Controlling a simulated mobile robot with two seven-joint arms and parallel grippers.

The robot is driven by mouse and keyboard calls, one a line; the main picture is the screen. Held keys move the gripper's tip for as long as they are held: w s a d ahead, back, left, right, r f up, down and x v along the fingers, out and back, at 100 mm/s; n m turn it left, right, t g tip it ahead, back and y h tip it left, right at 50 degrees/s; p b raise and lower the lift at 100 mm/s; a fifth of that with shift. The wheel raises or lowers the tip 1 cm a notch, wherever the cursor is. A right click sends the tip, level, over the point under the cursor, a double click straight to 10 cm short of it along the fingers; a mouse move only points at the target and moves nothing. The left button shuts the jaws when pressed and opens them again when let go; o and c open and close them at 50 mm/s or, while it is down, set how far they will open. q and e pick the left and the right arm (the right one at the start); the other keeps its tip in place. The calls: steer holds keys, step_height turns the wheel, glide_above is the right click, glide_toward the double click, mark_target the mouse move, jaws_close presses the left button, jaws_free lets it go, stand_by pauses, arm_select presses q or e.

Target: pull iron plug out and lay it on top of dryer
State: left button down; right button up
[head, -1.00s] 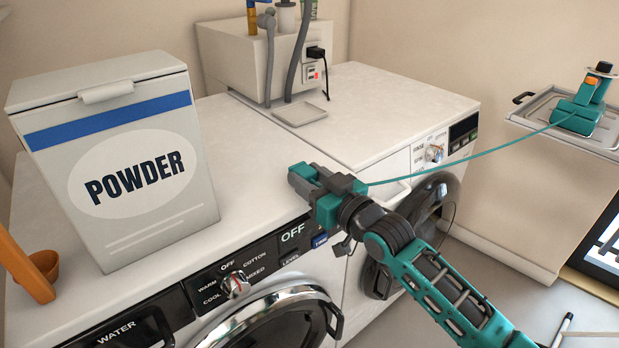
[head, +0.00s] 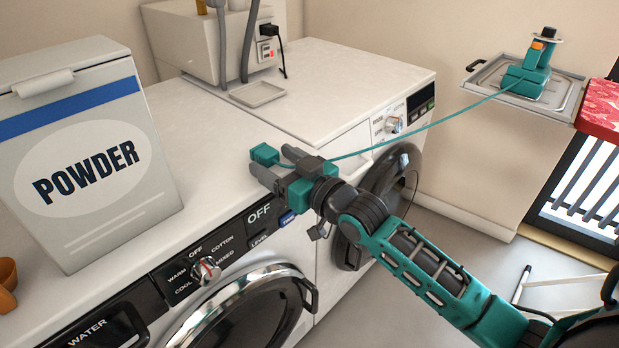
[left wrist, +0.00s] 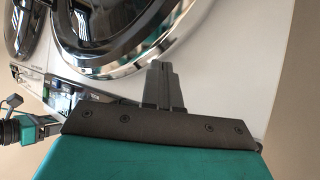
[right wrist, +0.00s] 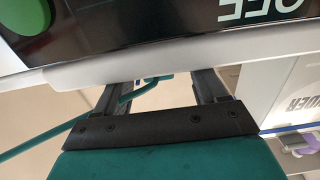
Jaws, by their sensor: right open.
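The iron (head: 530,78), teal with an orange button, stands on a tray-like shelf at the right. Its teal cord (head: 430,128) runs left to my right gripper (head: 277,163). The teal iron plug (head: 264,154) appears to lie on the white top of the near machine (head: 200,125), which looks like the dryer, close to its front edge. My right gripper is open just beside the plug; in the right wrist view, the cord (right wrist: 140,90) passes between its spread fingers. My left gripper (left wrist: 160,85) is shut and empty below the machine's round door.
A powder box (head: 95,160) stands left on the near machine. A socket box (head: 215,45) with a black plug (head: 271,31) and hoses stands behind. A second machine (head: 345,75) stands to the right. The top between box and gripper is clear.

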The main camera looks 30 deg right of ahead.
steer(key=p+v, duration=0.1)
steer(key=v, duration=1)
steer(key=shift+d, duration=0.2)
steer(key=shift+w, duration=0.15)
